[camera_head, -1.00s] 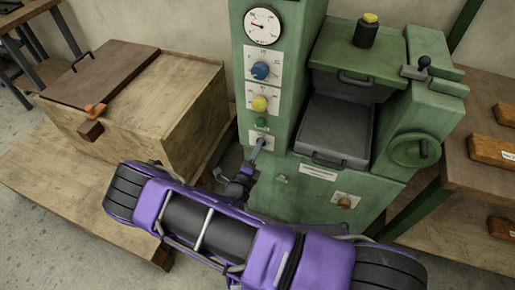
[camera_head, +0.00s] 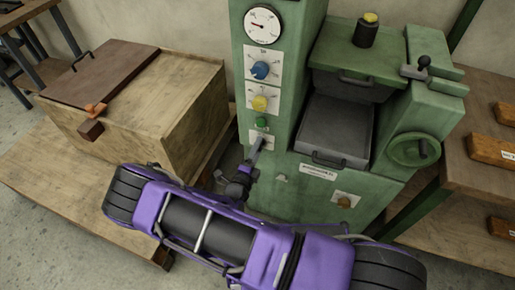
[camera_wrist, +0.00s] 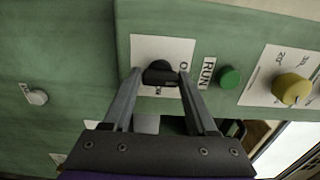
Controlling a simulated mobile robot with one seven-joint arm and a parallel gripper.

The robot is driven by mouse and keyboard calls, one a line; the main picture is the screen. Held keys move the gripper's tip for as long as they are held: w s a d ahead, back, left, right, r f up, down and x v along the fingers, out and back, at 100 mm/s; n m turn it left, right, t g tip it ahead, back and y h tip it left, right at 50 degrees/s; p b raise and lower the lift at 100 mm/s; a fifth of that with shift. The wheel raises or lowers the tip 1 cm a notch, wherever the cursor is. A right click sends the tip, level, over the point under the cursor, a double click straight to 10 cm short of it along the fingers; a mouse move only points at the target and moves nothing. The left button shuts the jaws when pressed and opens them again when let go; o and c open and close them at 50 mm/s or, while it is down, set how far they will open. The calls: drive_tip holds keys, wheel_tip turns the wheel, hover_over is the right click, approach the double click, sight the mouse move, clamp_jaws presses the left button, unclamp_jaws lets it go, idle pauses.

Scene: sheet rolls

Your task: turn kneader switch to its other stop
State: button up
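The kneader switch (camera_wrist: 161,73) is a small black rotary knob on a white plate (camera_wrist: 150,48) on the green machine's front. In the wrist view, "ON" shows below the knob and an "O" to its right. My gripper (camera_wrist: 160,74) is at the plate with one fingertip on each side of the knob. The right fingertip is very near or touching it; a small gap shows at the left. In the head view, my gripper (camera_head: 256,145) hides the knob in front of its plate.
A green button (camera_wrist: 230,77) marked RUN and a yellow knob (camera_wrist: 292,89) sit beside the switch. A blue knob (camera_head: 260,70) and a gauge (camera_head: 262,26) are higher up. A wooden chest (camera_head: 185,115) stands close left; a handwheel (camera_head: 415,150) is at right.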

drive_tip(key=o, duration=0.3)
drive_tip(key=shift+o, duration=0.2)
drive_tip(key=v, duration=1.7)
drive_tip(key=shift+s+p, duration=0.2)
drive_tip(key=shift+p, duration=0.15)
drive_tip(key=shift+a, duration=0.1)
